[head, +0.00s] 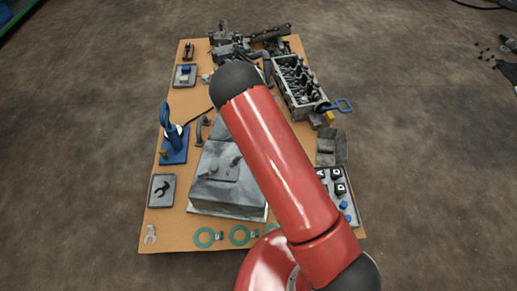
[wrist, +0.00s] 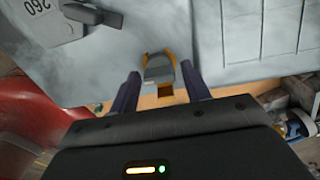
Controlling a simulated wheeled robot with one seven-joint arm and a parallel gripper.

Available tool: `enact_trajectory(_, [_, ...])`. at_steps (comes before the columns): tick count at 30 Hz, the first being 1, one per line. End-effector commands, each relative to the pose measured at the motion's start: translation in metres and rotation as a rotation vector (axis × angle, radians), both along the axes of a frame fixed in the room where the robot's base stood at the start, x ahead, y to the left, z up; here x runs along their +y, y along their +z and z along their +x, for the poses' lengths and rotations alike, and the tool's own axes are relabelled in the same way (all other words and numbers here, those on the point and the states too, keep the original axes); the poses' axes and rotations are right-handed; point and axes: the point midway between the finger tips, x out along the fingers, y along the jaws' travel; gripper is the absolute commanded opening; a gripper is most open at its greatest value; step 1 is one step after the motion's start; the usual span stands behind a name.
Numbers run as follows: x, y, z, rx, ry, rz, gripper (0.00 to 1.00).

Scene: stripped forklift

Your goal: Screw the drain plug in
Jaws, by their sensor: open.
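A large grey metal casing, perhaps the oil pan (head: 228,193), lies on the board in the head view. Grey metal with a raised "260" mark fills the upper wrist view (wrist: 110,55). My gripper (wrist: 160,87) is open, with one dark finger on each side of a small grey piece (wrist: 158,66) with an orange-yellow edge at the casing's rim. I cannot tell whether this piece is the drain plug or whether the fingers touch it. In the head view my red arm hides my gripper and part of the casing.
The brown board (head: 160,225) lies on a concrete floor. An engine block (head: 297,85) stands at the back right. A blue tool on a blue base (head: 173,143) is at left. Green rings (head: 206,237) lie at the front, and a tray with dark parts (head: 345,200) is at right.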

Motion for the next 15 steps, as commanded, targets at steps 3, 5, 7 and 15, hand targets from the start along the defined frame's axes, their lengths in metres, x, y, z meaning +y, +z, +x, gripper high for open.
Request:
enact_trajectory(3, [0.000,0.009,0.000,-0.001,0.000,0.001,0.47])
enact_trajectory(5, [0.000,0.014,0.000,-0.001,0.000,0.001,0.47])
enact_trajectory(7, [0.000,0.020,0.000,0.000,0.000,0.001,0.47])
enact_trajectory(15, [0.000,0.041,0.000,0.000,0.001,0.000,0.47])
